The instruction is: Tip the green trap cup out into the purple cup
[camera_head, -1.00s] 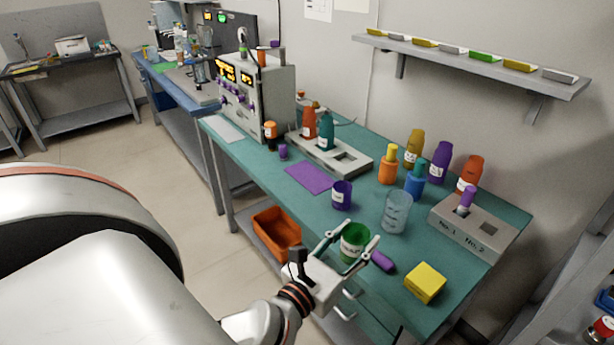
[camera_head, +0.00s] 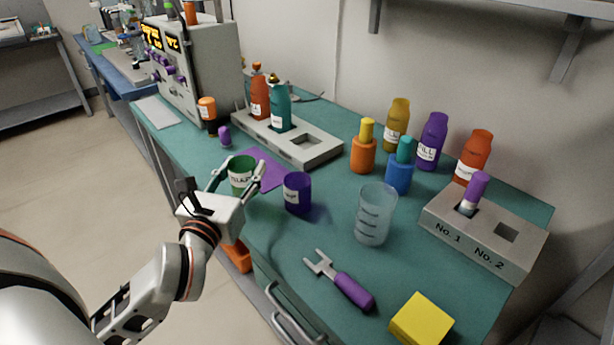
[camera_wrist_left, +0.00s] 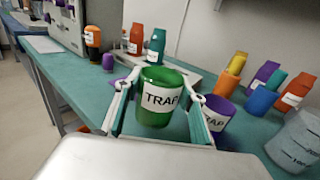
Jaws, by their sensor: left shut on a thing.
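The green trap cup (camera_head: 240,174) is upright between the fingers of my left gripper (camera_head: 238,180), which is shut on it. In the left wrist view the green cup (camera_wrist_left: 163,97) shows its white TRAP label between both fingers. The purple cup (camera_head: 297,193) stands upright on the bench just right of the gripper. In the left wrist view the purple cup (camera_wrist_left: 218,110) is partly hidden behind the right finger. The inside of the green cup is too small to tell. My right gripper is not in view.
A purple mat (camera_head: 262,170) lies behind the green cup. A clear beaker (camera_head: 375,214) stands right of the purple cup. A fork-ended tool (camera_head: 340,280) and a yellow block (camera_head: 421,318) lie in front. Bottles and a grey rack (camera_head: 290,140) are behind.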

